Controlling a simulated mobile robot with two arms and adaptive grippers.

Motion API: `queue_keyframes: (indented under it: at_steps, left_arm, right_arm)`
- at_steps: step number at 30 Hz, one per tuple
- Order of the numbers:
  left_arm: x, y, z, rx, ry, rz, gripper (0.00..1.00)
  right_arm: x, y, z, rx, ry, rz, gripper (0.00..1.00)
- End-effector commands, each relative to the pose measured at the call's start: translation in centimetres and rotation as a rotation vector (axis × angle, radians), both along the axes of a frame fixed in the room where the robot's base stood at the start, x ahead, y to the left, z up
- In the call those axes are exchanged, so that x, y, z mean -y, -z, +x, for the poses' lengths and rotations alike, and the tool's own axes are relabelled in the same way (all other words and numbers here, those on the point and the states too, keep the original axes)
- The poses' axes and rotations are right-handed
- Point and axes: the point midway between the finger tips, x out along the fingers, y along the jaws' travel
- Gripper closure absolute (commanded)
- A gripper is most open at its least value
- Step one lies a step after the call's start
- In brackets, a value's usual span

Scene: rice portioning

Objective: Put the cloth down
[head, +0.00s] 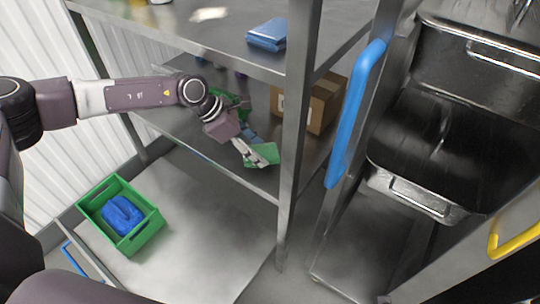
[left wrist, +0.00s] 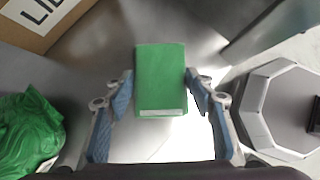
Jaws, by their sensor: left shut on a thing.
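A green folded cloth (head: 264,154) is at the fingertips of my left gripper (head: 252,155), over the front part of the middle shelf. In the left wrist view the cloth (left wrist: 160,75) is a flat rectangle with a pale strip on its near edge, between the two blue-padded fingers (left wrist: 160,93). The gripper is shut on it. I cannot tell whether the cloth touches the shelf. My right gripper is not in view.
The middle shelf (head: 185,131) holds a cardboard box (head: 326,104) and a crumpled green thing (left wrist: 28,130). A blue folded cloth (head: 267,34) lies on the upper shelf (head: 222,40). A green crate (head: 143,237) with a blue bundle (head: 121,214) stands below. A metal post (head: 294,130) rises right of my gripper.

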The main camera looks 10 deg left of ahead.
Motion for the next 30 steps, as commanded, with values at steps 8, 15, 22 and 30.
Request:
queue_keyframes:
  at_steps: [8, 15, 22, 30]
  left_arm:
    - [3.4, 0.1, 1.5, 0.001, 0.000, 0.001, 0.73]
    - [3.4, 3.1, 1.4, -0.001, 0.001, 0.001, 0.73]
    - [3.4, 3.5, 1.5, 0.000, 0.000, 0.000, 0.73]
    - [3.4, 3.8, 1.5, 0.000, 0.001, 0.000, 0.47]
  right_arm:
    - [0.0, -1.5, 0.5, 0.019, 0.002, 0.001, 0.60]
    - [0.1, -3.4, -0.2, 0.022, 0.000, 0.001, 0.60]
    - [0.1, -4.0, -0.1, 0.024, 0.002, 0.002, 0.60]
    - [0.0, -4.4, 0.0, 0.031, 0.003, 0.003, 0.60]
